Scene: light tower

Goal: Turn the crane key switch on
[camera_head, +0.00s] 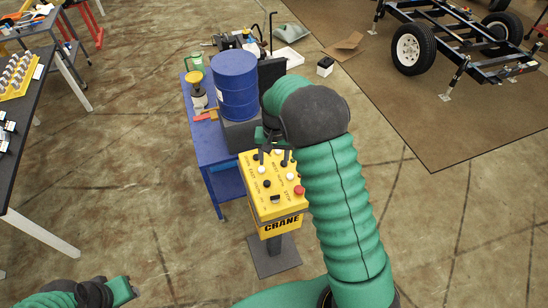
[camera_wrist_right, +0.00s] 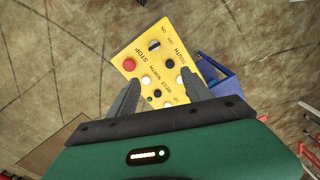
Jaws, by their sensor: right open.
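The yellow crane control box (camera_head: 258,204) stands on a post in the head view, with a red stop button (camera_head: 299,190) and several black and white buttons. The key switch (camera_wrist_right: 154,45) is a round silver and dark switch by the ON and OFF marks in the right wrist view. It also shows small and dark near the box's front edge in the head view (camera_head: 275,199). My right gripper (camera_wrist_right: 160,82) is open and empty, its fingers over the button rows, apart from the key switch. My left gripper (camera_head: 118,291) is at the bottom left, its fingers unclear.
A blue cart (camera_head: 209,150) with a blue drum (camera_head: 235,84) and bottles stands just behind the box. A dark workbench (camera_head: 30,110) is at the left. A wheeled trailer frame (camera_head: 455,40) stands at the top right. The floor between bench and box is clear.

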